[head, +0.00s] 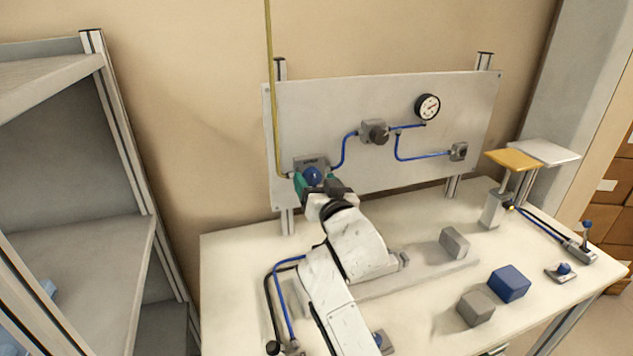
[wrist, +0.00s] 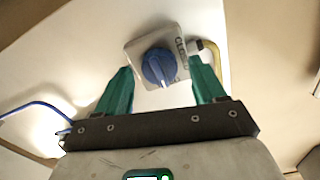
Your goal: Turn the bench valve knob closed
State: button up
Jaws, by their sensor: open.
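The blue valve knob (head: 312,175) sits on a grey valve body (head: 311,162) at the left of the upright panel (head: 225,119). In the wrist view the knob (wrist: 159,68) is round with a raised grip bar, on a pale square plate (wrist: 141,46) with partly readable lettering at its right. My gripper (wrist: 163,82) has green fingers and is open. The fingers stand to the left and right of the knob, with visible gaps, and do not appear to touch it. In the head view my gripper (head: 315,184) is in front of the knob and partly hides it.
The panel also carries a grey regulator (head: 375,132), a pressure gauge (head: 427,107), a small fitting (head: 458,151) and blue tubing. A yellow hose (head: 271,90) runs down to the valve. Grey and blue blocks (head: 509,283) lie on the bench (head: 232,262). A shelf (head: 85,260) stands left.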

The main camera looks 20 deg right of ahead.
jog(key=shift+w, duration=0.1)
jog(key=shift+c, duration=0.2)
jog(key=c, duration=1)
jog(key=shift+n, duration=0.3)
jog(key=n+p, duration=0.1)
jog(key=n, duration=0.2)
jog(key=shift+n, duration=0.3)
jog(key=n+p, duration=0.1)
jog(key=n, duration=0.3)
jog(key=shift+n, duration=0.3)
jog(key=n+p, duration=0.2)
jog(key=n, duration=0.3)
jog(key=shift+a+n+p, duration=0.1)
jog(key=shift+n+p, duration=0.8)
jog(key=shift+n, duration=1.1)
jog(key=shift+f, duration=0.1)
